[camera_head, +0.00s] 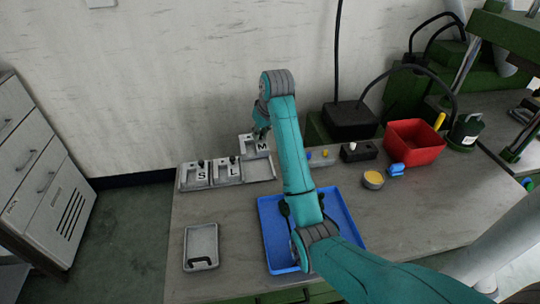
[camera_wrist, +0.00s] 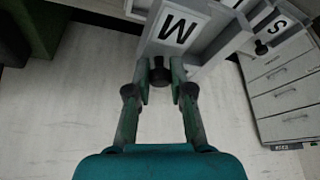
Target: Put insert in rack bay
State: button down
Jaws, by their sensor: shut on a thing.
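The S bay (camera_head: 200,175) and the L bay (camera_head: 232,170) each show a small dark piece at the top.
A blue tray (camera_head: 269,233) with dark parts lies under my arm. A grey tray (camera_head: 190,245) with a black curved part lies at front left. A red bin (camera_head: 414,142), a blue clip (camera_head: 396,169) and a yellow-topped round tin (camera_head: 373,179) stand right. The wall is close behind the rack.

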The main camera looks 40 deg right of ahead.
aim_at(265, 139)
jog(key=f, duration=0.2)
jog(key=d+f, duration=0.1)
jog(key=f, duration=0.2)
jog(key=shift+f, duration=2.45)
jog(key=c, duration=1)
grip_release()
jog(key=shift+c, duration=0.2)
